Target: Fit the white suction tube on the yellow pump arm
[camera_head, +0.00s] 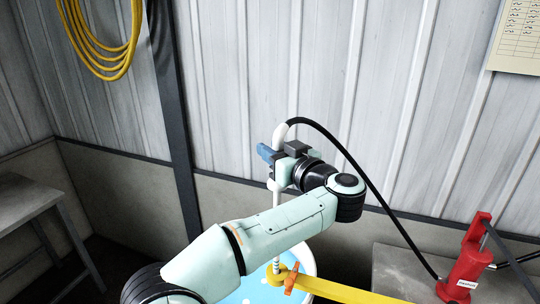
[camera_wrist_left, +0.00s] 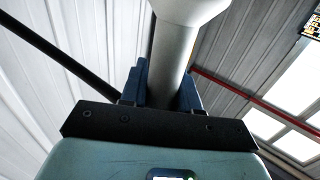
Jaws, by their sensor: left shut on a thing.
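The white suction tube (camera_head: 277,205) stands nearly upright, with a curved white top joined to a black hose. My left gripper (camera_head: 275,157) is shut on its upper part. In the left wrist view the tube (camera_wrist_left: 172,48) rises between the blue fingers (camera_wrist_left: 162,85). The tube's lower end comes down at the ring end of the yellow pump arm (camera_head: 345,291), beside an orange lever (camera_head: 291,281). I cannot tell whether it sits inside the ring or in front of it. My forearm crosses close to the tube's lower half. My right gripper is not in view.
A round tub (camera_head: 311,262) with a white rim and blue inside is below the yellow arm, partly hidden by my arm. The black hose (camera_head: 350,158) runs down to a red device (camera_head: 466,272) at right. A grey table (camera_head: 30,198) stands at left, before a corrugated wall.

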